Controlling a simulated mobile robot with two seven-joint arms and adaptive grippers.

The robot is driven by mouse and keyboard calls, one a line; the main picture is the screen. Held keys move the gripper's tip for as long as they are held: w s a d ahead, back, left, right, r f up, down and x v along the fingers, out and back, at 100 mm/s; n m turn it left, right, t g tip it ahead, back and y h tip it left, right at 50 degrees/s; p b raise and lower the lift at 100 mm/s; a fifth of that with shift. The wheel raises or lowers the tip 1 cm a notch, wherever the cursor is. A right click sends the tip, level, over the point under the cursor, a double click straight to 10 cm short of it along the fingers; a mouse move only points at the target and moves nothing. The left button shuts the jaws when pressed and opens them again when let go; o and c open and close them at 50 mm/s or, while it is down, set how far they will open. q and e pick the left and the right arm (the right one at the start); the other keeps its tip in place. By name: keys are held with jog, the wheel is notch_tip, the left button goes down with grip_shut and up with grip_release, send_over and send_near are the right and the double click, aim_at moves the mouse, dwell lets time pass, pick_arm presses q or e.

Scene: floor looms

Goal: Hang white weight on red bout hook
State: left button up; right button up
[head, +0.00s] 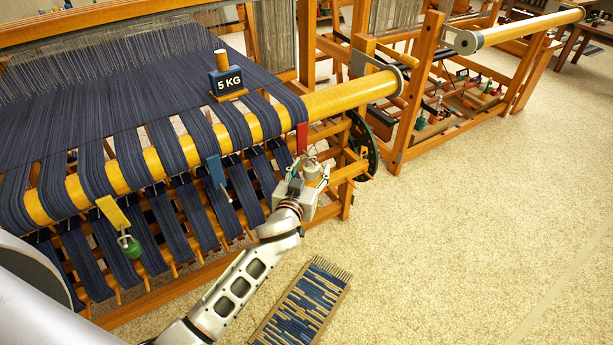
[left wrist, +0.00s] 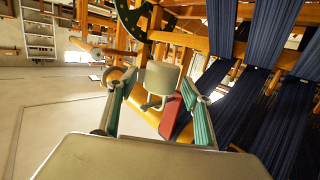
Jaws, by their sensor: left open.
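The white weight (head: 313,168) is a pale cylinder at the right end of the loom's front beam, just below the red bout hook (head: 301,138). In the left wrist view the white weight (left wrist: 161,77) is off the floor between my left gripper's fingers, its wire beside the red tag (left wrist: 179,117). The picture looks upside down there, and the exact contact of wire and hook cannot be made out. My left gripper (head: 308,176) is open around the weight, with green-lined fingers apart. My right gripper is not in view.
A yellow hook tag (head: 113,211) holds a green weight (head: 130,246). A blue hook tag (head: 215,170) hangs between them. A woven sample (head: 303,305) lies on the floor. The carpet at right is clear.

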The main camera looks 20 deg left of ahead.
pick_arm(q)
jog(key=s+r, duration=0.2)
jog(key=s, duration=0.9)
jog(key=shift+s+d, duration=0.25)
jog(key=shift+d, duration=0.1)
jog(key=s+f+m+g+h+p, duration=0.1)
jog(key=s+f+m+g+p, duration=0.1)
jog(key=s+f, duration=0.7)
jog(key=s+f+m+g+h+p, duration=0.1)
jog(key=s+f+m+g+h, duration=0.1)
jog(key=s+f, duration=0.7)
jog(key=s+m+g, duration=0.1)
jog(key=s, duration=0.3)
jog(key=shift+s+d+g+p, duration=0.2)
jog(key=shift+s+g+p, duration=0.1)
jog(key=shift+p, duration=0.1)
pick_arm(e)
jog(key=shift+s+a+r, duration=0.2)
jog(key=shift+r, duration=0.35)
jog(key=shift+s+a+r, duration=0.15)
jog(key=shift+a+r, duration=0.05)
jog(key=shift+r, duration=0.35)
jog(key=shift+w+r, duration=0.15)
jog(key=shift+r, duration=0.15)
